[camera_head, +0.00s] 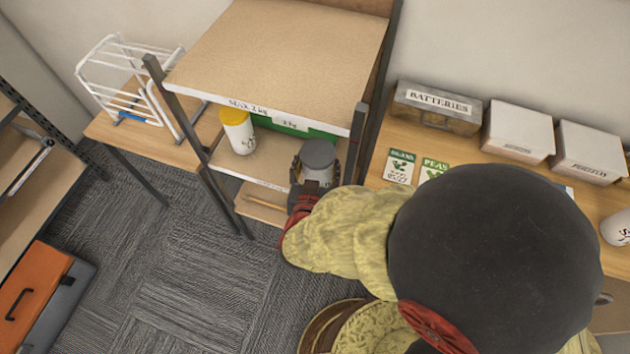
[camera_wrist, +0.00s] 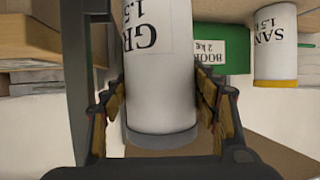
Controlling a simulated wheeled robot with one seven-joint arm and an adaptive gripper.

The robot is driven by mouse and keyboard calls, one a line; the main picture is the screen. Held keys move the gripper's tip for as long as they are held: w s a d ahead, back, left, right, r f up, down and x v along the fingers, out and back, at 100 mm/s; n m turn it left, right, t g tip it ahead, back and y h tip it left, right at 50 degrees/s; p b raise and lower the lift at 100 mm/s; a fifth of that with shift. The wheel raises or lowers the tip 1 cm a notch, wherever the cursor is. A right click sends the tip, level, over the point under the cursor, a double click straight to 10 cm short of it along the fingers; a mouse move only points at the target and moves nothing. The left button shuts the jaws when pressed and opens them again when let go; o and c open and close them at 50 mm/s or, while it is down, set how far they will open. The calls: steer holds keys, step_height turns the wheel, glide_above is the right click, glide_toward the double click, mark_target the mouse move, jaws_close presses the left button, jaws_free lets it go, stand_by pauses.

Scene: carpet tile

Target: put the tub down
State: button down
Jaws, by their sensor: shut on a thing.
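The tub (camera_head: 318,173), white with a grey lid, is in my gripper at the front right of the shelf bay. In the wrist view the tub (camera_wrist: 160,80) appears upside down, with part of a label reading "GR" and "1.5". My gripper (camera_head: 312,180) is shut on its sides; both padded fingers (camera_wrist: 162,105) flank it near the lid. A shelf (camera_head: 262,172) lies below the top board. The tub's base is hidden by my gripper, so I cannot tell whether it touches the shelf.
A yellow-lidded white tub (camera_head: 239,137) stands on the shelf to the left. A green box (camera_head: 290,125) labelled 2 kg is behind. The top board (camera_head: 275,45) overhangs, and dark posts (camera_head: 356,140) bound the bay. A bench (camera_head: 375,165) with boxes stands right.

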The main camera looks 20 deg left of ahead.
mark_target(321, 140)
steer(key=b+x, duration=0.4)
steer(key=x, duration=0.5)
steer(key=shift+r, duration=0.15)
stand_by(0.4)
